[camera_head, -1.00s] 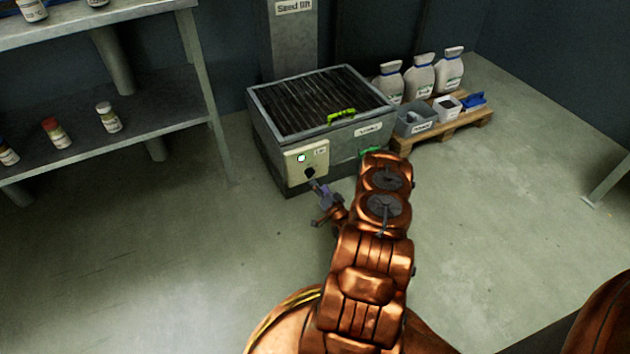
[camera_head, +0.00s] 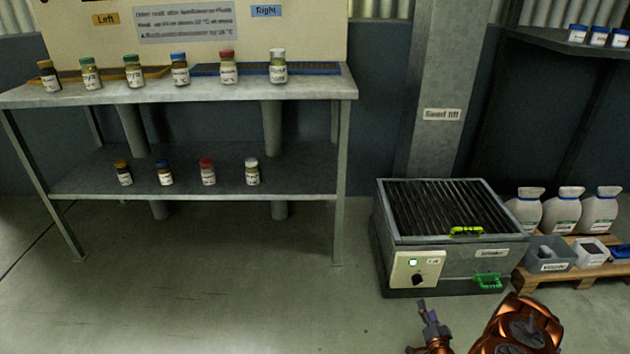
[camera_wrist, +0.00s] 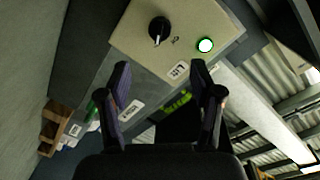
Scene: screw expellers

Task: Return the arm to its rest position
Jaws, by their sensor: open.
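My gripper (camera_head: 427,318) shows low in the head view, in front of the grey screened machine. My copper arm is beside it at the bottom edge. In the wrist view my gripper (camera_wrist: 160,92) has its two fingers apart with nothing between the tips. The machine (camera_head: 450,262) has a slatted top, a yellow-green handle (camera_head: 466,231) and a green handle (camera_head: 488,282). Its cream control panel (camera_head: 404,270) carries a black knob (camera_head: 417,280) and a lit green button (camera_head: 412,262). The knob (camera_wrist: 159,29) also shows in the wrist view, beyond the fingertips and apart from them.
A two-tier metal shelf (camera_head: 330,95) with several capped bottles stands at the left. A pallet (camera_head: 535,284) with white sacks and bins is at the right. A grey column (camera_head: 440,80) labelled "Seed lift" rises behind the machine. The floor (camera_head: 230,300) at front left is clear.

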